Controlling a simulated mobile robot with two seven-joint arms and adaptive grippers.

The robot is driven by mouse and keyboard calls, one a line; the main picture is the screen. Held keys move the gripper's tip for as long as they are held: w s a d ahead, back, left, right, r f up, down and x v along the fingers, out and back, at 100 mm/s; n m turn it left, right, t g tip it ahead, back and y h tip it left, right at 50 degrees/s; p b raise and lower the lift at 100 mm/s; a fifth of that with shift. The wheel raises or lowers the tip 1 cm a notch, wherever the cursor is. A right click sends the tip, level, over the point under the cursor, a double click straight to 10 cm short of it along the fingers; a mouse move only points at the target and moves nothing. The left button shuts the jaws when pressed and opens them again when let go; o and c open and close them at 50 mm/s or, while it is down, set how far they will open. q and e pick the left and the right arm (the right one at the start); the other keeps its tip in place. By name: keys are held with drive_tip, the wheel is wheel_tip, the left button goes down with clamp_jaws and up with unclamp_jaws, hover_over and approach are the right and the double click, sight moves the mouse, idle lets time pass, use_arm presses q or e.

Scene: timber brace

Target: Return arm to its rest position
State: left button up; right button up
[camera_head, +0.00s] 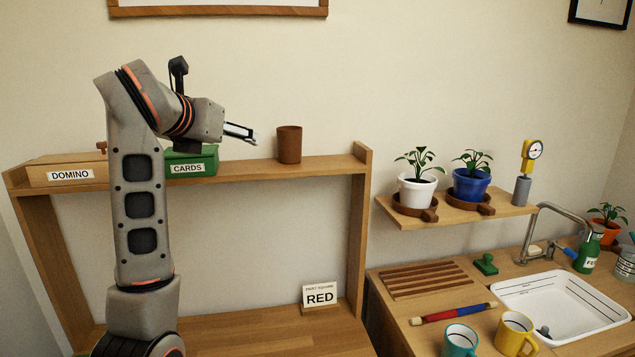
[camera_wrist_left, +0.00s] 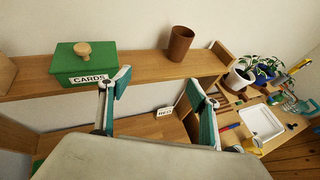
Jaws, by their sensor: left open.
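My right gripper is in neither view.
The DOMINO box (camera_head: 70,174) stands on the shelf's left end. A RED card (camera_head: 320,298) stands on the worktop below. Two potted plants (camera_head: 417,190) and a gauge are on a small shelf at right. Mugs (camera_head: 515,333) and a white basin (camera_head: 560,305) are lower right.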

use_arm(q)
drive_tip(key=w+a+f+n+y, duration=0.1)
drive_tip(key=a+f+n+y, duration=0.1)
drive_tip(key=a+f+y, duration=0.5)
drive_tip(key=a+f+n+y, duration=0.1)
drive_tip(key=a+f+y, duration=0.1)
drive_tip(key=a+f, duration=0.5)
drive_tip(key=s+a+f+m+y, duration=0.1)
drive_tip(key=s+a+y, duration=0.2)
drive_tip(key=a+y, duration=0.15)
drive_tip(key=s+a+f+y, duration=0.1)
drive_tip(key=s+a+y, duration=0.25)
drive_tip(key=a, duration=0.25)
drive_tip(key=s+d+f+m+t+h, duration=0.3)
drive_tip(key=s+d+f+m+h, duration=0.4)
drive_tip(key=d+f+m, duration=0.65)
drive_tip(key=s+d+f+m+t+h, duration=0.45)
drive_tip(key=d+f+m+h, duration=0.45)
drive_tip(key=m, duration=0.9)
drive_tip(key=s+f+m+g, duration=0.4)
drive_tip(key=s+f, duration=0.6)
drive_tip(key=f, duration=0.3)
drive_tip(key=s+f+m+g+h, duration=0.1)
drive_tip(key=s+f+m+g, duration=0.3)
drive_tip(key=s+f, duration=0.5)
wheel_tip(320, 180, down, 5)
drive_tip(key=shift+s+a+r+m+g, duration=0.25)
drive_tip(key=shift+s+m+g, duration=0.15)
drive_tip(key=shift+g, duration=0.65)
